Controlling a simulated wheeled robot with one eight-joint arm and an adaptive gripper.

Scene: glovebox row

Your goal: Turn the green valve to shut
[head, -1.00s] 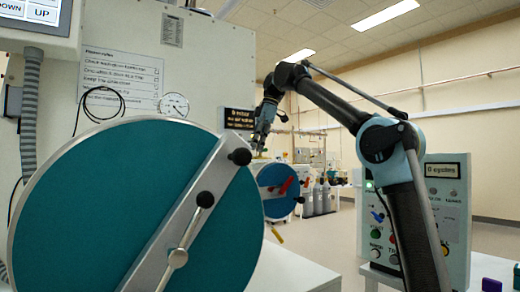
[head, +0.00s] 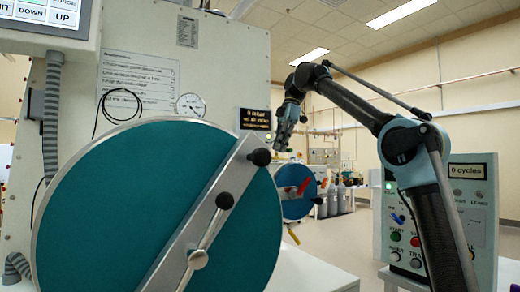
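I cannot make out a green valve in this view. My gripper (head: 284,142) is small and far off, hanging down at the end of my arm, in front of the back equipment and above the smaller blue round door. Whether its fingers are open or shut is too small to tell. Below it, a red handle (head: 303,187) shows at the smaller blue door (head: 293,204). A yellow handle (head: 293,236) shows lower down, below that door's rim.
A large teal round door (head: 130,215) with a metal bar and black knobs fills the left front. A gauge (head: 190,106) and a notice (head: 138,80) are on the wall behind. A control box (head: 470,215) reading "0 cycles" stands at right. Open floor (head: 345,235) shows in the middle.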

